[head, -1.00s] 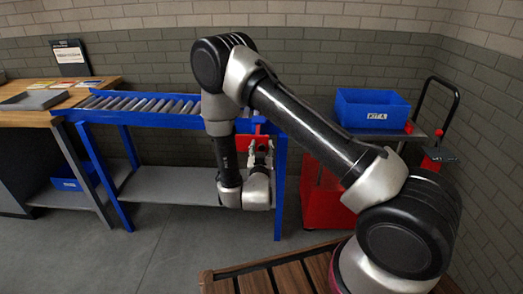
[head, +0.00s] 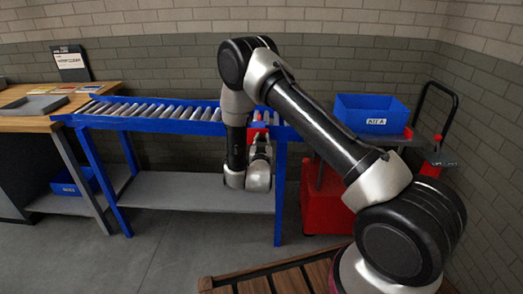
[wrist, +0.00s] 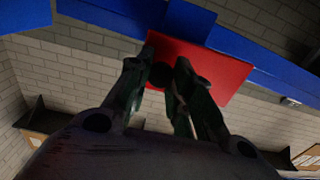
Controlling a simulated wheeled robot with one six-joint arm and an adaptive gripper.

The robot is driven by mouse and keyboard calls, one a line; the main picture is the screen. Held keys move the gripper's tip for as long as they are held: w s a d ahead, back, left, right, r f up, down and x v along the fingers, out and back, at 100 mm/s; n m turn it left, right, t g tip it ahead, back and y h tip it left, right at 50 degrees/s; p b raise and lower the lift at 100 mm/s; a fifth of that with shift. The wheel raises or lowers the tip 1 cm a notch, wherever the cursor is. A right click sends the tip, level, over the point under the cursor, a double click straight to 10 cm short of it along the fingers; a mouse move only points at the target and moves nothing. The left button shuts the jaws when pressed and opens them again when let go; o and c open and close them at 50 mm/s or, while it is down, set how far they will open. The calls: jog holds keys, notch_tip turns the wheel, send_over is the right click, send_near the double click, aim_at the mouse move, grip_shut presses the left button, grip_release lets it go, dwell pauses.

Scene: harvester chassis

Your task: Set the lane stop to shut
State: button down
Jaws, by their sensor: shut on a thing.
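The lane stop is a red plate (head: 257,127) at the right end of the blue roller conveyor (head: 200,127). In the head view it is partly hidden behind my arm, and its upper part reaches about the height of the rail. In the wrist view the red plate (wrist: 218,70) lies against the blue rail, with a dark round knob (wrist: 162,76) on its face. My gripper (wrist: 160,73) is shut on this knob. In the head view my gripper (head: 262,148) is below the rail, close in front of the plate.
A wooden bench (head: 30,115) stands at the left. A red cart (head: 322,205) with a blue bin (head: 371,114) stands right of the conveyor. A grey shelf (head: 190,190) lies under the rollers. A slatted wooden pallet (head: 265,280) is at the front.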

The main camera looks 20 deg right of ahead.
jog(key=shift+w+d, duration=0.15)
jog(key=shift+w, duration=0.4)
jog(key=c, duration=1.3)
grip_release()
jog(key=shift+o, duration=0.2)
jog(key=v, duration=1.2)
